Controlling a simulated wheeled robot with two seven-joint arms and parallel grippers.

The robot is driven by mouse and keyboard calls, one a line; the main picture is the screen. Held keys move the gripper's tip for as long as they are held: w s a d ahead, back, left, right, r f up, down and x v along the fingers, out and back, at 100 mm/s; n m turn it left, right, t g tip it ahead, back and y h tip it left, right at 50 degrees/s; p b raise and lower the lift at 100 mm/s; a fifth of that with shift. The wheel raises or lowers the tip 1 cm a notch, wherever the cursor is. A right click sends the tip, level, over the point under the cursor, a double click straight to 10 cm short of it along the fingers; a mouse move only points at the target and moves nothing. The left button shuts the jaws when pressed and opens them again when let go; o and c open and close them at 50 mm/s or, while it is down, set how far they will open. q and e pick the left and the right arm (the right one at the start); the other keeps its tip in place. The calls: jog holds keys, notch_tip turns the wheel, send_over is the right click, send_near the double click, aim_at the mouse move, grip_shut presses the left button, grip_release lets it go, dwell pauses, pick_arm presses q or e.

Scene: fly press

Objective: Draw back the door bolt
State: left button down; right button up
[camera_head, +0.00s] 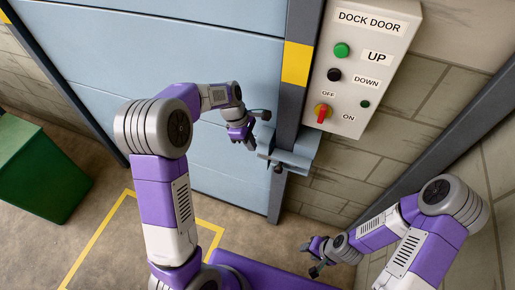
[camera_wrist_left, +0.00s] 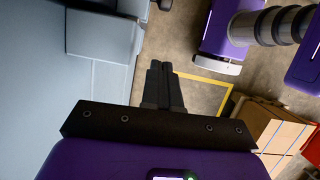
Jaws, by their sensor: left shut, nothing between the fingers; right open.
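The door bolt (camera_head: 287,157) is a blue-grey metal fitting across the dark door post, low on the right edge of the pale blue door (camera_head: 190,60). A small dark knob (camera_head: 278,168) shows under it. My left gripper (camera_head: 251,146) is just left of the bolt, in front of the door, shut and empty. In the left wrist view its dark fingers (camera_wrist_left: 160,72) are together, and a blue-grey block (camera_wrist_left: 103,36), apparently part of the bolt, lies beyond to the left. Contact cannot be told. My right gripper (camera_head: 314,262) is open and low at the right, away from the bolt.
A control box (camera_head: 365,65) marked DOCK DOOR, with buttons and a red switch (camera_head: 322,112), is on the wall above the bolt. A green bin (camera_head: 35,170) stands at the left. Cardboard boxes (camera_wrist_left: 278,130) show in the left wrist view. The floor before the door is clear.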

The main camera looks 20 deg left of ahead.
pick_arm(q)
jog(key=d+f+b, duration=0.2)
jog(key=d+f, duration=0.4)
jog(key=f, duration=0.2)
jog(key=shift+d+f, duration=0.25)
jog(key=shift+d, duration=0.05)
pick_arm(e)
notch_tip(320, 180, down, 2)
jog(key=shift+f, duration=0.1)
